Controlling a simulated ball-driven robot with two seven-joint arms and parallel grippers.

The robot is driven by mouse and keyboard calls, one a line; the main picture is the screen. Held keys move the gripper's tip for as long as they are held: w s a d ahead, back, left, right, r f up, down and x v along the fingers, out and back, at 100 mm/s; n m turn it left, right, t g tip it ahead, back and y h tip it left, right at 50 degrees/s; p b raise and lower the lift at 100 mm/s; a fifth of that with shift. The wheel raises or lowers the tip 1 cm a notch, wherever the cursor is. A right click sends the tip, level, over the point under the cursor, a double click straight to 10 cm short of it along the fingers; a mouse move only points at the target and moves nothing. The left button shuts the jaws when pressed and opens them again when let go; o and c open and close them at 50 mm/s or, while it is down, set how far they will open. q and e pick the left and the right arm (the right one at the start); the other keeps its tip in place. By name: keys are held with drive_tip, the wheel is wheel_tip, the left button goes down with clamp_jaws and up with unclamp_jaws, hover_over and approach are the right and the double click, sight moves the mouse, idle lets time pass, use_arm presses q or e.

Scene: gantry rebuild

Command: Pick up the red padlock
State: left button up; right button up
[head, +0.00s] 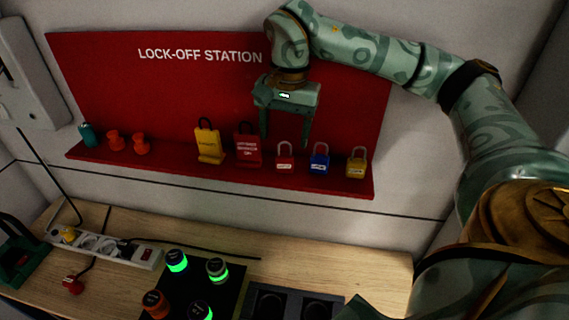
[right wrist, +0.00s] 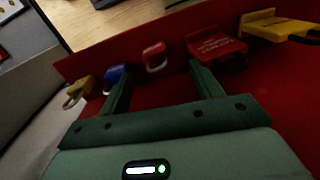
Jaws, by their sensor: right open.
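The red padlock (head: 285,161), with a white label and a silver shackle, stands upright on the red shelf between a red lockout block and a blue padlock. It also shows in the right wrist view (right wrist: 154,58), just beyond and between the fingertips. My right gripper (head: 286,141) is open and empty, fingers pointing down, with its tips around the level of the shackle. In the right wrist view its two fingers (right wrist: 159,72) are spread apart. I cannot tell whether either finger touches the padlock. My left gripper is not in view.
Close on the shelf (head: 225,178) stand the red block (head: 248,150), blue padlock (head: 319,160), yellow padlock (head: 357,163) and yellow lockout (head: 208,147). The red board (head: 180,90) rises behind. Below, a wooden bench (head: 330,265) holds a power strip (head: 105,247) and a button panel (head: 230,298).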

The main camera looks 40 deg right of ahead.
sight(285, 156)
drive_tip(key=f, duration=0.5)
drive_tip(key=shift+s+a+f, duration=0.1)
drive_tip(key=shift+s, duration=0.2)
drive_tip(key=shift+w+f, duration=0.1)
drive_tip(key=shift+f, duration=0.1)
drive_tip(key=c, duration=1.2)
